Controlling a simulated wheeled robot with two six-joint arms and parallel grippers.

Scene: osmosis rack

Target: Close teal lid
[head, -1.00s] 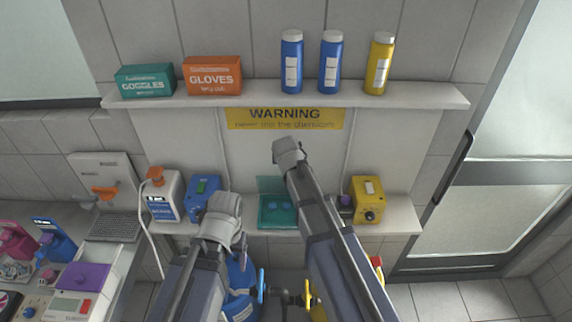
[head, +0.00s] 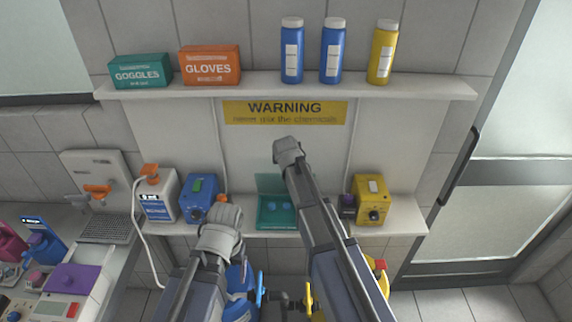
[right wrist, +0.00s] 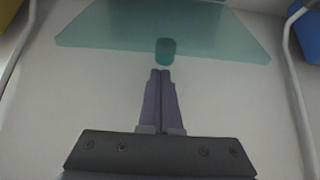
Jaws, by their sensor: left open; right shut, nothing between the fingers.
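The teal box (head: 278,224) stands on the lower shelf. Its teal lid (head: 268,184) stands raised at the back, partly hidden by my right arm. In the right wrist view, a translucent teal panel (right wrist: 150,28), apparently the lid, spans the top, with a darker rounded tab (right wrist: 165,46) at its near edge. My right gripper (right wrist: 160,72) is shut and empty, its fingertips just short of that tab; I cannot tell whether they touch. In the head view it is hidden behind its arm. My left arm is at lower left; its fingers are not clearly visible.
On the lower shelf, a blue device (head: 199,199) stands left of the teal box and a yellow device (head: 371,200) right of it. A white dispenser (head: 158,198) stands farther left. The upper shelf (head: 290,86) holds bottles and boxes.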

